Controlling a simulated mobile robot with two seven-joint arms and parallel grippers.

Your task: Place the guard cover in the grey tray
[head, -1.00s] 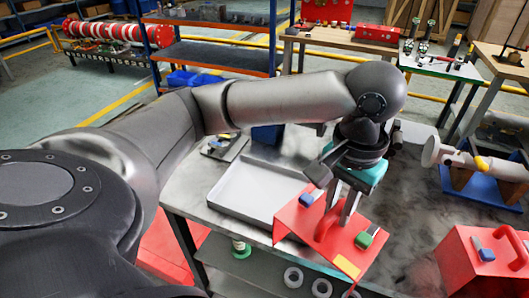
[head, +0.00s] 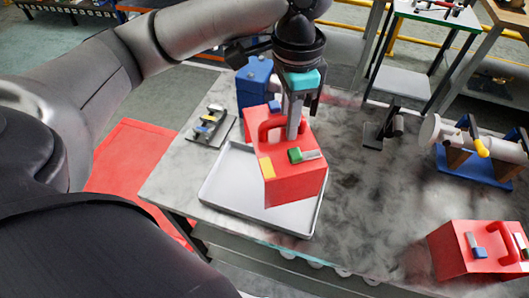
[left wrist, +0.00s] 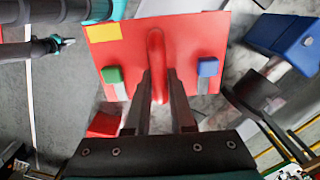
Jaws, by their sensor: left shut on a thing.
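The red guard cover (head: 290,172) is a box with an arched handle, a yellow label and a green-tipped latch. My left gripper (head: 294,128) is shut on its handle from above. In the left wrist view the two fingers straddle the cover's handle (left wrist: 157,75), with green and blue latches on either side. The cover is over the right part of the grey tray (head: 232,190), hiding part of it; the gap beneath cannot be judged. At the upper left of the wrist view, a dark, teal-marked part seems to be my right gripper (left wrist: 66,42); its fingers are unclear.
A blue block-like object (head: 255,85) stands behind the tray, and a small dark tray of parts (head: 211,126) lies to its left. A second red box with a handle (head: 478,250) and a valve pipe on a blue base (head: 480,168) are at right.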

